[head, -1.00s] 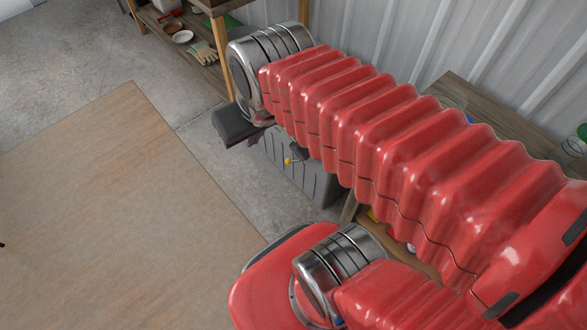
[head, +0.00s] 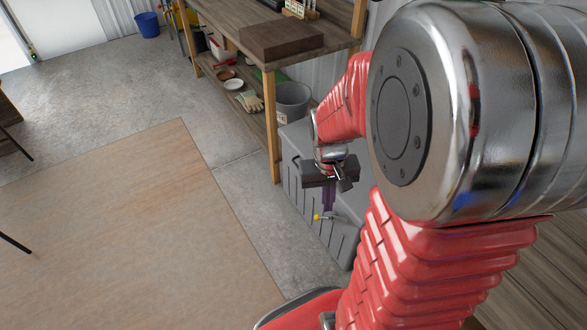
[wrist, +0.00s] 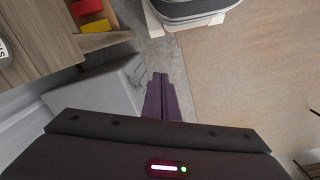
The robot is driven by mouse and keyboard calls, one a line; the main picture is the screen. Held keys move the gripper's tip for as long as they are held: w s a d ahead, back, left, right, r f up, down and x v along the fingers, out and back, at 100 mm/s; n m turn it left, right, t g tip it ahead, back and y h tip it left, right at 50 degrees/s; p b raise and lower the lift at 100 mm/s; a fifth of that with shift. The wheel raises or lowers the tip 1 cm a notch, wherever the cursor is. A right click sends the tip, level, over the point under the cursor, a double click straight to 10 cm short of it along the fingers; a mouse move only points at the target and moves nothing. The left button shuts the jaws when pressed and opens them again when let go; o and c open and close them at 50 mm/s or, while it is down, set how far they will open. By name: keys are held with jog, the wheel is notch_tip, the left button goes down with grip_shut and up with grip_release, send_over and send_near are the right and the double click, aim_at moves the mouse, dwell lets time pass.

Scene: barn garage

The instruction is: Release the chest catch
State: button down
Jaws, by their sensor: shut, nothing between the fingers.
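The grey chest (head: 352,226) stands on the floor against the workbench; part of it is behind my arm. A small yellow catch (head: 319,217) shows on its front face. My gripper (head: 328,208) points down in front of that face, its purple fingers closed together and empty. The fingertips appear just above or beside the catch; I cannot tell whether they touch it. In the wrist view my gripper (wrist: 160,76) is shut, and the grey chest (wrist: 98,87) lies to its left. I cannot make out the catch there.
A wooden workbench (head: 345,42) with a lower shelf stands behind the chest. A grey bucket (head: 291,100), gloves (head: 250,101) and a white plate (head: 233,84) are there. A brown mat (head: 120,235) covers the floor at left, with open room in front of the chest.

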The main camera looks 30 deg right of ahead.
jog(key=d+f+m, duration=0.2)
jog(key=d+f, duration=0.5)
jog(key=f, duration=0.6)
jog(key=d+f+m, duration=0.2)
jog(key=d+f, duration=0.4)
jog(key=f, duration=0.8)
jog(key=s+f+m+t, duration=0.1)
jog(key=s+f+m, duration=0.1)
jog(key=f, duration=0.9)
jog(key=s+f+m+t, duration=0.1)
jog(key=f+m, duration=0.1)
jog(key=f, duration=0.9)
jog(key=w+f+m+t, duration=0.3)
jog(key=w+f+t, duration=0.1)
jog(key=f, duration=0.1)
jog(key=w+d+r+m+t, duration=0.1)
jog(key=w+r+m+t, duration=0.2)
jog(key=w, duration=0.4)
jog(key=shift+d+r+m+t, duration=0.2)
jog(key=shift+r+m+t, duration=0.2)
jog(key=shift+r+t, duration=0.55)
jog(key=shift+w, duration=0.15)
